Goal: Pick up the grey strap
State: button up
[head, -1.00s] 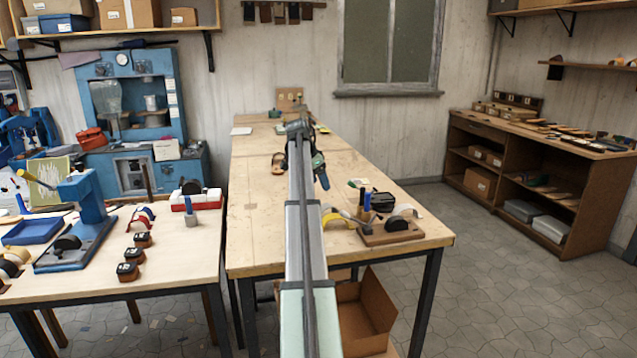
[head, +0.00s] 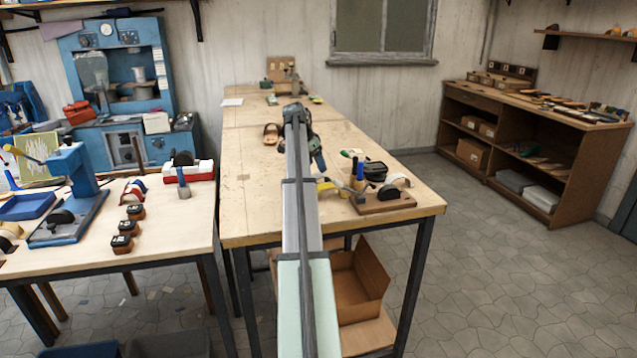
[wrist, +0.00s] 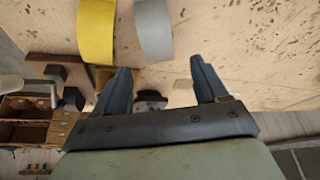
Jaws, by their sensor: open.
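The grey strap (wrist: 154,28) is a curved band on the wooden bench, at the top of the wrist view. A yellow strap (wrist: 96,30) lies beside it on the left, with a narrow gap between. My gripper (wrist: 160,66) is open and empty. The grey strap is beyond the fingertips, roughly in line with the gap between them, and apart from them. In the head view my gripper (head: 317,160) hangs above the bench, and I cannot make out the grey strap there; my arm covers part of that area.
Right of my arm on the bench (head: 250,215) stand a brown block (head: 385,203) with a pale arched band, and a black item (head: 375,171). A sandal (head: 271,133) lies further back left. An open cardboard box (head: 360,280) sits below. The bench's left front is clear.

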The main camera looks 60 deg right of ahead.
aim_at(319, 175)
jog(key=shift+x, duration=3.35)
jog(key=shift+a, duration=0.15)
jog(key=c, duration=1.1)
jog(key=shift+r, duration=0.1)
notch_tip(319, 175, up, 10)
jog(key=shift+f, duration=0.1)
